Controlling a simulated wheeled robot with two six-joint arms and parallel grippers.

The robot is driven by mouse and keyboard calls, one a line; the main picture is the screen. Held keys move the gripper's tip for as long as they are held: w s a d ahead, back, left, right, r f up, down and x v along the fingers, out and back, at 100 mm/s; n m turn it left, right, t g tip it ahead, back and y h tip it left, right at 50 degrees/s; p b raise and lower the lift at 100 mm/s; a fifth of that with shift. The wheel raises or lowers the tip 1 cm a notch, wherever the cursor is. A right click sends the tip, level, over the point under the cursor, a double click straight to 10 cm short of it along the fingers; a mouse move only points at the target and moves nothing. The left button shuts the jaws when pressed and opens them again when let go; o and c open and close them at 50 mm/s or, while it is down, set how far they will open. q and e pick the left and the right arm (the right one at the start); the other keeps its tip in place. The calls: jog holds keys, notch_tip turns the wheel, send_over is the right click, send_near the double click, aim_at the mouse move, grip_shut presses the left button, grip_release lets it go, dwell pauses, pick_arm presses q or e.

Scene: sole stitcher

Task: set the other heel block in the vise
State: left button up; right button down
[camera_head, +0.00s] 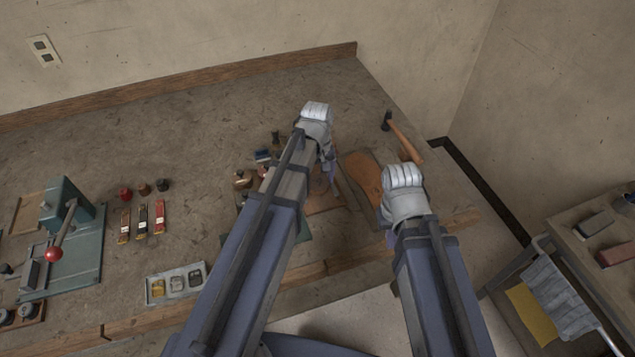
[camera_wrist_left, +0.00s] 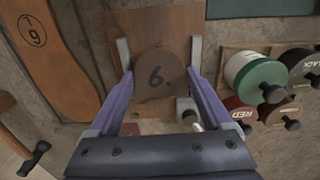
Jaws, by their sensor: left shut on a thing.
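My left gripper (camera_wrist_left: 160,82) is shut on a brown rounded heel block (camera_wrist_left: 158,68) marked 6, held between its purple fingers.
A brown sole (camera_head: 363,175), marked 9 in the left wrist view (camera_wrist_left: 55,45), lies right of the left gripper. A hammer (camera_head: 404,138) lies behind it. Thread spools, including a green one (camera_wrist_left: 248,75), stand close by. A green press (camera_head: 65,235) is far left.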

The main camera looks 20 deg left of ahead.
pick_arm(q)
jog(key=shift+r, duration=0.1)
jog(key=shift+f+b, duration=0.4)
jog(key=shift+f, duration=0.1)
jog(key=shift+s, duration=0.1)
jog(key=shift+s+d, duration=0.1)
